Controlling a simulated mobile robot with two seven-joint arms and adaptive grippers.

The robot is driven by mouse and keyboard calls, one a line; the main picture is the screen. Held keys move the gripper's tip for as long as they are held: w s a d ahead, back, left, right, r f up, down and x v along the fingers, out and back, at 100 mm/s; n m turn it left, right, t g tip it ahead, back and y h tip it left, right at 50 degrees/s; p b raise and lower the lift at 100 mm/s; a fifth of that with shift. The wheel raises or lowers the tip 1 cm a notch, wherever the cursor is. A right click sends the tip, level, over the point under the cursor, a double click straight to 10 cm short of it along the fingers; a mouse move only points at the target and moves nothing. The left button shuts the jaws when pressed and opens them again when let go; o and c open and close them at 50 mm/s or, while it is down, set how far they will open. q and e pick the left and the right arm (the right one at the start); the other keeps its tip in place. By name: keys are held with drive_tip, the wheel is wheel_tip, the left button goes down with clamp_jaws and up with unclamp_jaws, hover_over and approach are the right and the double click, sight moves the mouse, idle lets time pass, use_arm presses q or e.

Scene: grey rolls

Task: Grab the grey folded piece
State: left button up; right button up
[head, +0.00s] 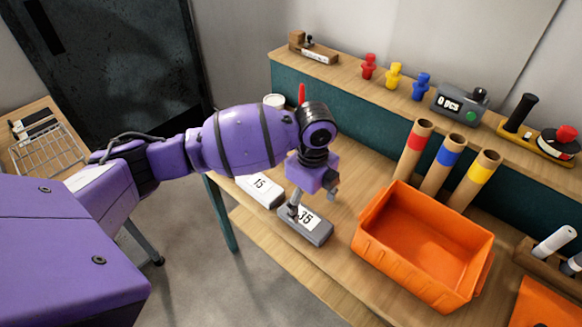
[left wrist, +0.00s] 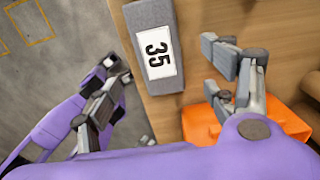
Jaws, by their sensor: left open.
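The grey folded piece (head: 306,229) is a flat grey block with a white label reading 35. It lies on the wooden workbench near its front edge. In the left wrist view the piece (left wrist: 152,14) shows at the top centre, between the fingers. My left gripper (head: 311,198) points down over the piece and hides part of its far end. In the left wrist view my left gripper (left wrist: 168,68) is open, with one finger on each side of the piece and gaps between. My right gripper is not in view.
A white piece labelled 15 (head: 261,188) lies just left of the grey one. An orange bin (head: 385,246) stands to the right, with several cardboard tubes (head: 414,146) behind it. A raised shelf (head: 340,78) with coloured pegs and a counter (head: 461,103) runs along the back.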

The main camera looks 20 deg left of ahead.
sight(305, 218)
use_arm(q)
drive_tip(key=shift+w+f, duration=0.4)
drive_tip(key=shift+f, duration=0.3)
drive_tip(key=shift+s+f, duration=0.45)
drive_tip(key=shift+f, duration=0.15)
drive_tip(key=shift+a+f, duration=0.15)
drive_tip(key=shift+f, duration=0.2)
drive_tip(key=f, duration=0.4)
drive_tip(key=shift+w+a, duration=0.1)
drive_tip(key=shift+a, duration=0.1)
drive_tip(key=shift+f, duration=0.2)
drive_tip(key=c, duration=1.1)
drive_tip(key=shift+c, duration=1.3)
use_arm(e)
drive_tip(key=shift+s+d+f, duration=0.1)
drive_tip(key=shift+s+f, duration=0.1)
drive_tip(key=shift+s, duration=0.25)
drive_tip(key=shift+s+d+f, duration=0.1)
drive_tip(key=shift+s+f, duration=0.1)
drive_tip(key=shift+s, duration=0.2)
